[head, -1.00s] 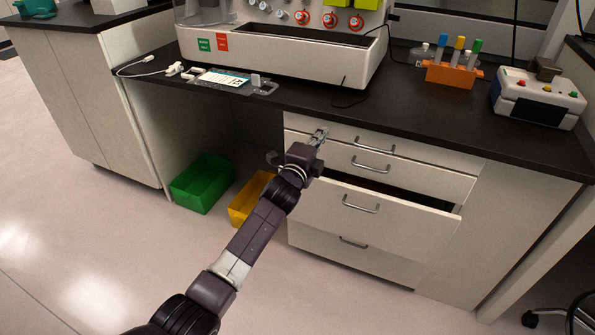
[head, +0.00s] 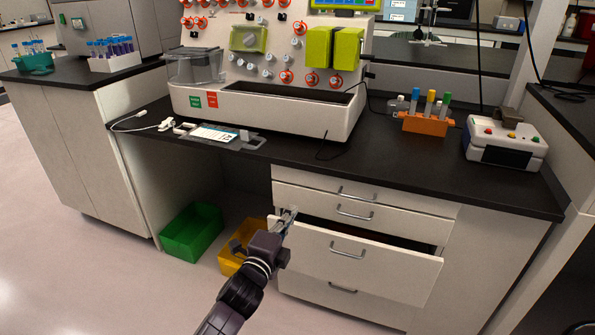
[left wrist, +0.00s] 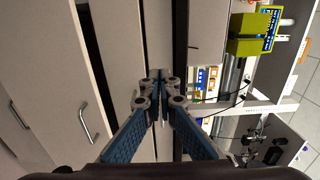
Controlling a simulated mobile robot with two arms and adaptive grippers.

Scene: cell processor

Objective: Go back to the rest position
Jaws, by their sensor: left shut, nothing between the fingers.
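My left gripper (head: 287,218) is in front of the drawer cabinet in the head view, near the top left corner of a pulled-out drawer (head: 385,267). Its fingers are closed together with nothing between them. The left wrist view also shows the left gripper (left wrist: 160,78) with its blue-padded fingers meeting at the tips. I cannot tell whether it touches the drawer. My right gripper is in neither view.
The black bench top (head: 400,165) overhangs the drawers. On it stand the cell processor (head: 270,110), an orange tube rack (head: 427,124) and a white device with coloured buttons (head: 505,143). A green bin (head: 190,235) and a yellow bin (head: 230,262) sit on the floor.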

